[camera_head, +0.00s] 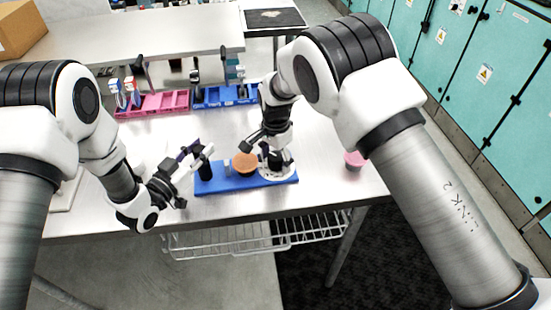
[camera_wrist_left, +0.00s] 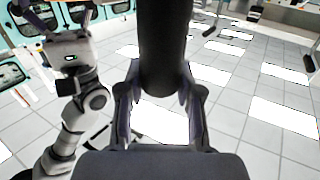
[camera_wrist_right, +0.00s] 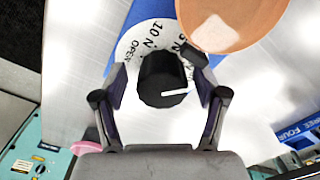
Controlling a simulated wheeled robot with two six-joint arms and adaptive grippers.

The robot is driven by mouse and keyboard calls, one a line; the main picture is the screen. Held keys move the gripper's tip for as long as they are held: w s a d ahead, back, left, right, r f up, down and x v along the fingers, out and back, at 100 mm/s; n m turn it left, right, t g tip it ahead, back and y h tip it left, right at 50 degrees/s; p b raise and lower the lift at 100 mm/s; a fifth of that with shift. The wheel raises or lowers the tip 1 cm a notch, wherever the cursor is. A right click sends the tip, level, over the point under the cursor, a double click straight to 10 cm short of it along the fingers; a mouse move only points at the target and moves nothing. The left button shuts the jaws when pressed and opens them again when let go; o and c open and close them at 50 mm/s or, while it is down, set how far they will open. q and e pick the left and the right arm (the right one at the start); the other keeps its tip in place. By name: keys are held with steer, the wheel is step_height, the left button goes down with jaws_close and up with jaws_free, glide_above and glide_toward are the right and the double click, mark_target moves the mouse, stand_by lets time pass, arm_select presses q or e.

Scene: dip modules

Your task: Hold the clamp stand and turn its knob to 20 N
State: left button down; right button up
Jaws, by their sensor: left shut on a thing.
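The clamp stand has a blue base (camera_head: 228,184) on the table, with a black post (camera_head: 205,165) at its left end and an orange round piece (camera_head: 245,161) near the middle. A white dial (camera_head: 277,175) is at its right end. My left gripper (camera_head: 188,163) is shut on the black post, which fills the gap between its fingers in the left wrist view (camera_wrist_left: 165,50). My right gripper (camera_head: 267,148) is open over the dial. In the right wrist view its fingers stand on either side of the black knob (camera_wrist_right: 162,78), with gaps. The knob's white line points right; "10 N" and "OPEN" are readable.
A pink tray (camera_head: 165,104) and a blue tray (camera_head: 225,97) with upright items stand behind the clamp stand. A pink cup (camera_head: 354,161) is to its right, near the table's front edge. A cardboard box (camera_head: 20,30) is at the back left.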

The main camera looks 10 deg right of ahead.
step_height(320, 180, up, 12)
stand_by(0.5)
arm_select(q)
steer(key=c, duration=0.7)
jaws_free()
steer(key=shift+o, duration=0.2)
step_height(320, 180, up, 8)
steer(key=p, duration=0.5)
steer(key=shift+f, duration=0.25)
arm_select(e)
step_height(320, 180, up, 5)
glide_above(276, 156)
arm_select(q)
steer(key=shift+s, duration=0.1)
arm_select(e)
steer(key=shift+s, duration=0.1)
